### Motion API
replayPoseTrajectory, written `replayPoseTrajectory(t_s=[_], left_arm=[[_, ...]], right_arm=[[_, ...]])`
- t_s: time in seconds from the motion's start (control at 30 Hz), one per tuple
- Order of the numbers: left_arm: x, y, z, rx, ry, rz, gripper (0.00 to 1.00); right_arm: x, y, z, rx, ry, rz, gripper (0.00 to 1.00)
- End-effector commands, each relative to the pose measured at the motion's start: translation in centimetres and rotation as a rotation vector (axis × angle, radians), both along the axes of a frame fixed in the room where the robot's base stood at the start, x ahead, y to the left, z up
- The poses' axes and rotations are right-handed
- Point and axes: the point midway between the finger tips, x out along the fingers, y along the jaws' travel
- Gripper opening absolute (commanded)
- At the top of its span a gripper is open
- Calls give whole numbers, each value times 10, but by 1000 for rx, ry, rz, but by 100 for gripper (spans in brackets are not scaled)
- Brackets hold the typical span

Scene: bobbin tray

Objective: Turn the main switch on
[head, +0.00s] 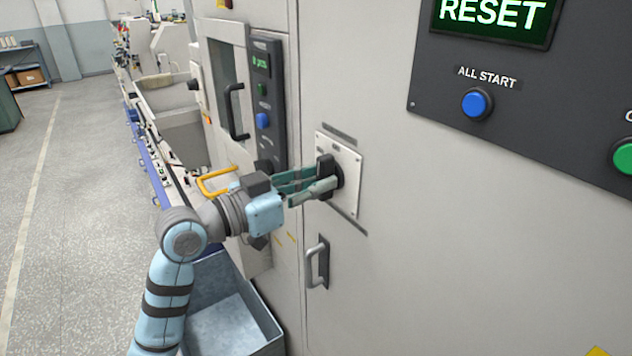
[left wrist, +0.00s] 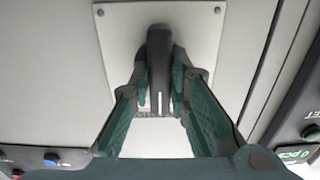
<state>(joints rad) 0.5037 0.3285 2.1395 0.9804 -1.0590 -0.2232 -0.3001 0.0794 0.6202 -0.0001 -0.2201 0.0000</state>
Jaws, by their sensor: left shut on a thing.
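The main switch (head: 326,169) is a black rotary handle on a pale square plate (head: 349,196) on the grey cabinet front. My left gripper (head: 322,183) is at the switch with its fingers shut on the handle. In the left wrist view the black handle (left wrist: 159,62) stands between the two green fingers of my left gripper (left wrist: 160,92), lengthwise in the picture, with a white mark near its lower end. The plate (left wrist: 120,30) shows behind it with screws in its upper corners. The fingers hide part of the plate markings. My right gripper is not in view.
A dark panel with a RESET display (head: 492,14), a blue ALL START button (head: 477,104) and a green button (head: 624,156) is at the right. A door handle (head: 317,262) sits below the switch. A grey bin (head: 268,322) stands on the floor under my left arm.

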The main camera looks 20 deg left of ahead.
Motion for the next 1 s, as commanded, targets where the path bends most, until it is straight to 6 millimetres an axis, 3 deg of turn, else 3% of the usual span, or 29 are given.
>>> replayPoseTrajectory(t_s=[0.3,0.33,0.43,0.77,1.0], left_arm=[[0,0,1,2,-3,1,0],[0,0,1,2,-3,1,21],[0,0,1,2,-3,1,37],[-2,3,0,2,-1,2,37],[-34,31,-2,11,0,5,37]], right_arm=[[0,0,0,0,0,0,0],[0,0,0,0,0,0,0],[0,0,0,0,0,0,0],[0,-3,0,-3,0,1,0],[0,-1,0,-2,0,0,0]])
